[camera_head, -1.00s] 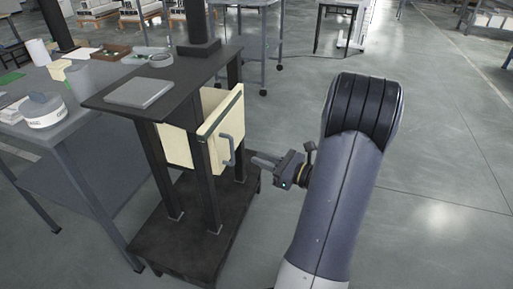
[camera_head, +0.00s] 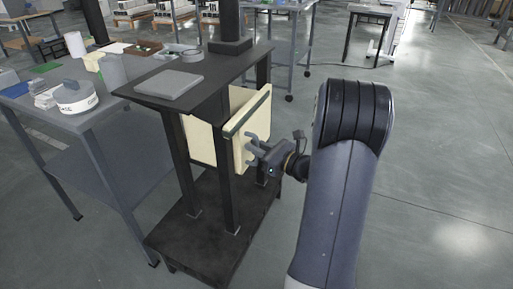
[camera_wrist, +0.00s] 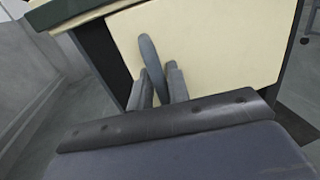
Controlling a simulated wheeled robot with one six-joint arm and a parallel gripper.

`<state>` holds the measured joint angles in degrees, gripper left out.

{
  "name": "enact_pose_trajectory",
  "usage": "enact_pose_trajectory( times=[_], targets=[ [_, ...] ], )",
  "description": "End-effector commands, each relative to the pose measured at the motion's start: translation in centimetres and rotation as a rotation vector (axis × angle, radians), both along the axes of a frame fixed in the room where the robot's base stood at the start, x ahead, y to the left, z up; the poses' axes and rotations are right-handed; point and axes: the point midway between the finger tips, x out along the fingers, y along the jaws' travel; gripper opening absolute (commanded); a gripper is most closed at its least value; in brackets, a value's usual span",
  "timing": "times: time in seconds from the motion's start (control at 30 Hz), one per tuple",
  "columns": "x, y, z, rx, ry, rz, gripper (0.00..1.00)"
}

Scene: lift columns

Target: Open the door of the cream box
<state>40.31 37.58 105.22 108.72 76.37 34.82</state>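The cream box (camera_head: 201,142) sits inside the dark stand, partly hidden by its posts. Its cream door (camera_head: 258,113) faces right and also fills much of the wrist view (camera_wrist: 225,45). I cannot tell whether the door is fully shut. A grey bar handle (camera_wrist: 149,55) stands on the door. My gripper (camera_head: 250,148) is at the door, by the handle. In the wrist view its two fingers (camera_wrist: 160,70) are apart, with the lower part of the handle between them. Contact with the handle cannot be made out.
The dark stand has a top shelf with a grey slab (camera_head: 169,84) and a wide base plate (camera_head: 215,235). A cluttered grey table (camera_head: 95,115) stands to its left. A post and shelf edge are close to the gripper. The floor on the right is clear.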

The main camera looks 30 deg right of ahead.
Motion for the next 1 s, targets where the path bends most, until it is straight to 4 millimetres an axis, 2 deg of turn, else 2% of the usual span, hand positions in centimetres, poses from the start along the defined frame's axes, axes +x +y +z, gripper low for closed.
enact_pose_trajectory(
  times=[0.13,0.37,1.0],
  targets=[
    [-0.02,-0.01,0.02,0.0,0.0,0.0,0.17],
    [-0.03,0.0,0.0,0.0,0.001,0.0,0.0],
    [-0.46,-0.43,0.1,-0.001,0.002,0.043,0.0]
  ],
)
